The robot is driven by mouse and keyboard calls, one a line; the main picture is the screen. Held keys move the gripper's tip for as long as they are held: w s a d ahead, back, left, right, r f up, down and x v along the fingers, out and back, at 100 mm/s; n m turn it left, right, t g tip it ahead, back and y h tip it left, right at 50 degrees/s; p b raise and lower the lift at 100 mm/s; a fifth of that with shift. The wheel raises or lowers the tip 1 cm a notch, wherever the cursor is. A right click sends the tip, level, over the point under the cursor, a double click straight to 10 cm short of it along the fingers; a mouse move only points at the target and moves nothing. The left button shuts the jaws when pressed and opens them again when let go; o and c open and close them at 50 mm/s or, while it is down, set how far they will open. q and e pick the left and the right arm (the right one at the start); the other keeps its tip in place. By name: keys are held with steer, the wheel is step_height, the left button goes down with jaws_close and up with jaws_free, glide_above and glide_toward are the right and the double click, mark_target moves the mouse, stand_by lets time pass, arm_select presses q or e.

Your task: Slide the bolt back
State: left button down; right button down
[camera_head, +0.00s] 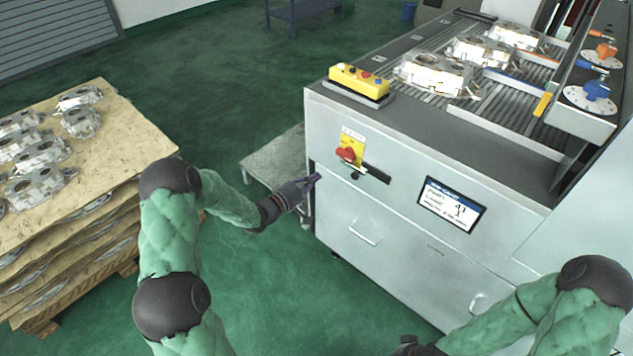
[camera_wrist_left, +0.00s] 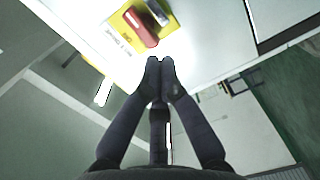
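On the front of the grey machine (camera_head: 420,235) there is a yellow plate (camera_head: 352,141) with a red knob (camera_head: 345,154). A dark bar (camera_head: 376,173) lies to the right below it; I cannot tell for sure that this is the bolt. In the left wrist view the yellow plate (camera_wrist_left: 122,22) and red handle (camera_wrist_left: 141,28) are just beyond my fingertips. My left gripper (camera_head: 314,180) is at the machine's left front edge, left of the plate; its fingertips (camera_wrist_left: 160,62) are together, with nothing seen between them. My right gripper (camera_head: 415,346) is partly cut off at the bottom edge.
Castings (camera_head: 436,72) lie on the machine's roller top, beside a yellow button box (camera_head: 359,82). A screen (camera_head: 451,204) and drawer handles are on the front. A pallet stack (camera_head: 130,130) with castings stands left.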

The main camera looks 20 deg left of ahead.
mark_target(356, 178)
arm_select(q)
steer(key=b+x, duration=0.2)
steer(key=x, duration=0.5)
steer(key=shift+w+d+f, duration=0.2)
steer(key=shift+w+d, duration=0.05)
steer(key=shift+d, duration=0.05)
steer(key=shift+s+d+f+b, duration=0.15)
steer(key=shift+d+b, duration=0.15)
steer(key=shift+d, duration=0.25)
steer(key=shift+s+d+r+b, duration=0.15)
steer(key=shift+d+b, duration=0.15)
steer(key=shift+d, duration=0.25)
steer(key=shift+s+d+f, duration=0.1)
steer(key=shift+d+f, duration=0.05)
steer(key=shift+d, duration=0.4)
steer(key=d, duration=0.1)
steer(key=s+d, duration=0.1)
steer(key=d, duration=0.2)
steer(key=shift+s+d, duration=0.2)
steer(key=shift+s, duration=0.15)
